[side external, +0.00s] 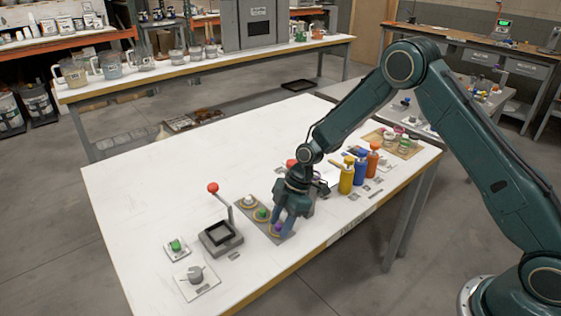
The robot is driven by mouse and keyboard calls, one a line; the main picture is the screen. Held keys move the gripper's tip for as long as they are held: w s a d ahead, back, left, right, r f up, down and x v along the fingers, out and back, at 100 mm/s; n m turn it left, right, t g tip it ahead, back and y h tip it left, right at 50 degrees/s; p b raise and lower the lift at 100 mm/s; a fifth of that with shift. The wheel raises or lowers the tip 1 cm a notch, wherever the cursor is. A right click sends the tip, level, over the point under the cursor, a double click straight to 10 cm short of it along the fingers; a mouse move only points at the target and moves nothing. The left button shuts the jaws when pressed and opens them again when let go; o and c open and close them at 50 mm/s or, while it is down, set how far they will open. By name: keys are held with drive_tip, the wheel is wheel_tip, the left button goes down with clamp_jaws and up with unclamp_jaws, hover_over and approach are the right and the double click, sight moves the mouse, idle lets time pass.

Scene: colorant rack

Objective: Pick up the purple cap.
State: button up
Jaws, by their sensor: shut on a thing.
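The purple cap (277,229) is at the near end of a small grey rack (268,216). My gripper (283,226) points down over that end, with its fingers shut on the purple cap. The fingers hide part of the cap, and I cannot tell whether it is lifted clear of the rack. A green-topped piece (261,213) and a white-topped piece (249,200) sit in the same rack, farther back.
A press with a red-knobbed lever (220,234) stands left of the rack. A green button (175,245) and a grey cup (195,274) lie farther left. Yellow (347,176), blue (361,168) and orange (372,159) bottles stand to the right.

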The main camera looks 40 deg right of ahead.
drive_tip(key=shift+r, duration=0.15)
wheel_tip(320, 180, up, 20)
idle(0.8)
drive_tip(key=shift+f, duration=0.2)
idle(0.3)
drive_tip(key=s+d+f+m+t+h, duration=0.1)
drive_tip(key=d+f+m+t+h, duration=0.1)
drive_tip(key=d+f+m, duration=0.4)
drive_tip(key=s+d+f+m+t+h, duration=0.1)
drive_tip(key=d+f+m, duration=0.1)
drive_tip(key=d+m, duration=0.65)
drive_tip(key=w+d+f+n+g+y, duration=0.2)
drive_tip(key=w+d+n, duration=0.3)
drive_tip(key=w+n, duration=0.4)
drive_tip(key=shift+n+g+y, duration=0.4)
drive_tip(key=shift+n+y, duration=0.1)
drive_tip(key=shift+n, duration=2.25)
drive_tip(key=shift+f, duration=0.15)
drive_tip(key=shift+f, duration=1.65)
